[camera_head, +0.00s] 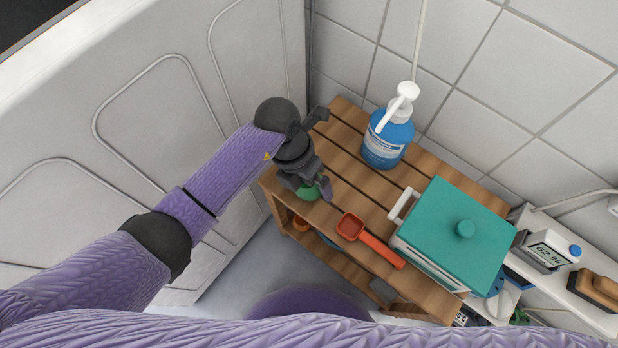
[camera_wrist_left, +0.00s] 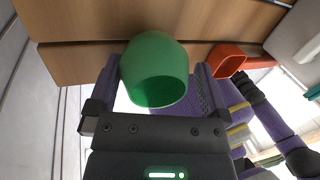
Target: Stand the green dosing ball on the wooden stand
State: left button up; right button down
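The green dosing ball (camera_head: 308,192) is at the near left end of the slatted wooden stand (camera_head: 345,117), partly hidden by my left gripper (camera_head: 313,187). In the left wrist view the ball (camera_wrist_left: 155,70) sits between the two fingers of my left gripper (camera_wrist_left: 158,80), its round opening facing the camera. The fingers appear shut on its sides. The wooden stand (camera_wrist_left: 75,65) shows behind the ball. Whether the ball touches the slats is hard to tell. My right gripper is not in view.
On the stand are a blue pump bottle (camera_head: 388,140), a red scoop (camera_head: 351,227) and a teal-lidded box (camera_head: 450,235). A white panelled surface (camera_head: 150,110) is at left, a tiled wall (camera_head: 500,80) behind.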

pick_arm(q)
jog(key=shift+r, duration=0.3)
jog(key=p+v, duration=0.7)
jog(key=v, duration=0.4)
jog(key=shift+a+r, duration=0.25)
jog(key=shift+r, duration=0.1)
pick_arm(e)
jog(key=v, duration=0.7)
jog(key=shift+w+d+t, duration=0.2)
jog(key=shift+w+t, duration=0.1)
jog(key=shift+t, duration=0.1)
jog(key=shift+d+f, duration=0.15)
